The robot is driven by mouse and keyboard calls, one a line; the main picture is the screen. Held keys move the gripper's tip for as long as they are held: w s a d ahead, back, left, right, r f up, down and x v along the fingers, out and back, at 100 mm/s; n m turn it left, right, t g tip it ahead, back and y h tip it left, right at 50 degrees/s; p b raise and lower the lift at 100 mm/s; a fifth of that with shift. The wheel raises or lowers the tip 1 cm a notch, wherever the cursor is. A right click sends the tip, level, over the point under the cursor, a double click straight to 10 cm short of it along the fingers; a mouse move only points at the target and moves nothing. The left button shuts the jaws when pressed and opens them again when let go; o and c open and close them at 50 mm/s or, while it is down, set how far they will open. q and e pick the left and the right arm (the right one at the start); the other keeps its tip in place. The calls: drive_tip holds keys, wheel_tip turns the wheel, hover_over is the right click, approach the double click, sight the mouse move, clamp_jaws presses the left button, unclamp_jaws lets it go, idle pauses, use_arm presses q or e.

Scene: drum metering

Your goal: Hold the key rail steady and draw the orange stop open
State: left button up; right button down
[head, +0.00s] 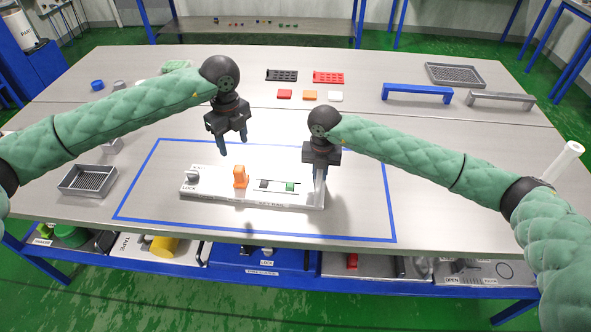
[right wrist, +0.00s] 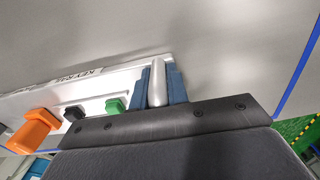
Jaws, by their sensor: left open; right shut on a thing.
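The key rail (head: 215,191) is a pale flat block lying inside the blue taped outline on the table. The orange stop (head: 240,177) stands upright left of its middle; it also shows in the right wrist view (right wrist: 36,130). A black piece (head: 264,184) and a green piece (head: 290,187) sit in a slot to its right. My right gripper (head: 318,178) is shut on the upright grey post (right wrist: 157,82) at the rail's right end. My left gripper (head: 234,148) is open and empty, pointing down above the orange stop, apart from it.
A grey knob (head: 192,176) is at the rail's left end. A mesh tray (head: 88,180) stands to the left. Black and red racks (head: 328,77), small blocks, and blue (head: 417,92) and grey (head: 500,100) bridge-shaped bars are farther back. The table inside the tape is otherwise clear.

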use_arm(q)
wheel_tip(320, 180, down, 6)
drive_tip(key=s+a+g, duration=0.1)
drive_tip(key=s+a, duration=0.1)
drive_tip(key=s, duration=0.1)
drive_tip(key=n+h, duration=0.5)
drive_tip(key=n, duration=0.2)
approach(238, 168)
drive_tip(key=shift+y, duration=0.3)
drive_tip(key=x, duration=1.2)
drive_tip(key=shift+d+r, duration=0.1)
drive_tip(key=shift+d, duration=0.1)
drive_tip(key=shift+c, duration=0.4)
